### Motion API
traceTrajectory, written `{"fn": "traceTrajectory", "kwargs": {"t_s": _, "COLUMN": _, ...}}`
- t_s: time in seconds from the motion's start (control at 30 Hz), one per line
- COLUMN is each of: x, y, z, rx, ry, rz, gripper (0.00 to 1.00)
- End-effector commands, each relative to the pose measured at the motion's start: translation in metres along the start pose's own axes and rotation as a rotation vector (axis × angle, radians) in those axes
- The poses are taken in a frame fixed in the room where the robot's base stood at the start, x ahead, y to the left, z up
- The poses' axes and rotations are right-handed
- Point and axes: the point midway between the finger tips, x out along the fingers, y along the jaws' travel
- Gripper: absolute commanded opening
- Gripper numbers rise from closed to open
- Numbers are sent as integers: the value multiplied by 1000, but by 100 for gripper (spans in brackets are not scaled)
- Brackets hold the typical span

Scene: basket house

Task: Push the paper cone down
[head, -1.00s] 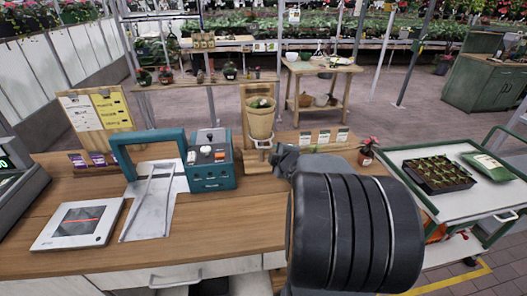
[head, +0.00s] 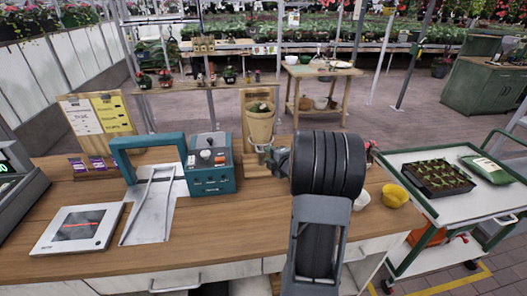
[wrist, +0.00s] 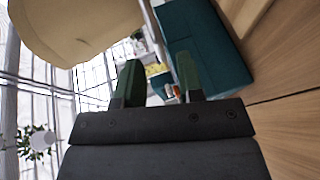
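The tan paper cone (head: 261,126) stands upright in a wooden stand (head: 246,95) at the back of the counter, with some plant showing at its top. My gripper (head: 266,156) is low beside the cone's lower end, partly hidden by my arm. In the wrist view the cone (wrist: 80,28) fills the upper left, beside and beyond the fingers. My gripper (wrist: 159,78) is open there, with nothing between its two green fingers. I cannot tell whether a finger touches the cone.
A teal machine (head: 210,164) stands left of the cone, close to the fingers in the wrist view. A scale (head: 76,229) lies at the front left. A trolley (head: 398,163) with a seedling tray (head: 437,178) stands beyond.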

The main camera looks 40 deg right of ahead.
Motion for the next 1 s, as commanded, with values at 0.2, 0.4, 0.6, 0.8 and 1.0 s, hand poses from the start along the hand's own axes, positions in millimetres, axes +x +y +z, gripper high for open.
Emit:
{"fn": "traceTrajectory", "kwargs": {"t_s": 0.2, "x": 29, "y": 1, "z": 0, "rx": 0, "ry": 1, "rz": -1, "gripper": 34}}
{"fn": "traceTrajectory", "kwargs": {"t_s": 0.4, "x": 42, "y": 0, "z": 0, "rx": 0, "ry": 1, "rz": -1, "gripper": 34}}
{"fn": "traceTrajectory", "kwargs": {"t_s": 0.6, "x": 44, "y": 0, "z": 0, "rx": 0, "ry": 0, "rz": -1, "gripper": 34}}
{"fn": "traceTrajectory", "kwargs": {"t_s": 0.8, "x": 44, "y": 0, "z": 0, "rx": 0, "ry": 0, "rz": -1, "gripper": 30}}
{"fn": "traceTrajectory", "kwargs": {"t_s": 1.0, "x": 44, "y": 0, "z": 0, "rx": 0, "ry": 0, "rz": -1, "gripper": 11}}
